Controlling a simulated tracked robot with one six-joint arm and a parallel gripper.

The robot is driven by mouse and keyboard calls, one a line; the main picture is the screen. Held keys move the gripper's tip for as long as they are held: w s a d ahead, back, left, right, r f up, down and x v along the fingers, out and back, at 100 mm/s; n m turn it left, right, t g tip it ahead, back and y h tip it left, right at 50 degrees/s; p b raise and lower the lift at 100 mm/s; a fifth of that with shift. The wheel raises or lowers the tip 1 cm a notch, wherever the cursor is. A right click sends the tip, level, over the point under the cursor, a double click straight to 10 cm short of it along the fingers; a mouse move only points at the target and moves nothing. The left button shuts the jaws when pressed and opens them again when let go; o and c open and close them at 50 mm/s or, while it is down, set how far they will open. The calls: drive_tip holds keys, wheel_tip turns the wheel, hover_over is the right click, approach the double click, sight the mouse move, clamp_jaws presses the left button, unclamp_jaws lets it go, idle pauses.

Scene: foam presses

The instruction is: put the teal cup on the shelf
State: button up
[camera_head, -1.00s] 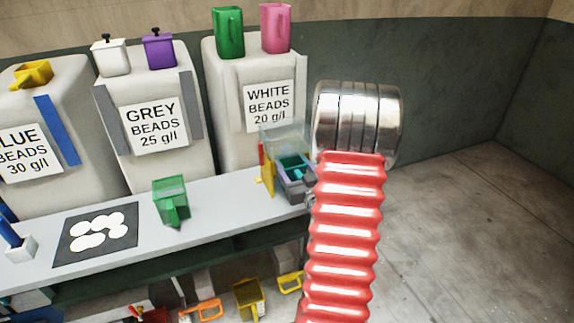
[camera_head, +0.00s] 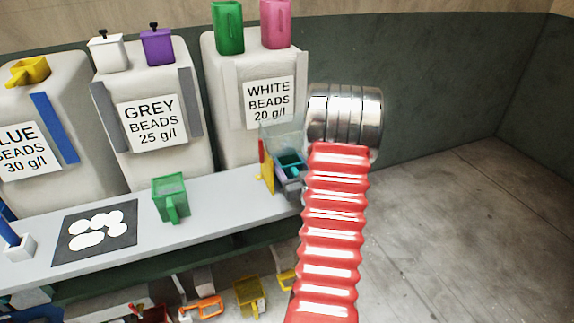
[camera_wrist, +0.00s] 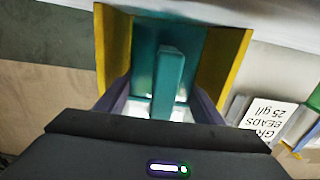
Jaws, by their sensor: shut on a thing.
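My gripper (camera_wrist: 160,104) is shut on the teal cup (camera_wrist: 190,66), whose upright handle faces the wrist camera. A yellow panel stands on each side of the cup; I cannot tell whether they belong to my fingers. In the head view the teal cup (camera_head: 291,160) shows only as a small patch by the right end of a long grey surface (camera_head: 228,205). My red ribbed arm and its metal joint hide much of the gripper there. I cannot tell whether the cup touches the surface or which surface is the shelf.
A green cup (camera_head: 170,196) and a dark mat (camera_head: 66,245) with white discs lie on the grey surface. Large white bead sacks (camera_head: 150,165) stand behind it. Scoops, including a yellow one (camera_head: 250,297), lie below. Open floor (camera_head: 460,235) is at right.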

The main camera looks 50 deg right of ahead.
drive_tip(key=shift+w+a+f, duration=0.1)
drive_tip(key=shift+f, duration=0.1)
drive_tip(key=o, duration=0.8)
drive_tip(key=shift+f, duration=0.1)
drive_tip(key=v, duration=1.2)
idle(0.5)
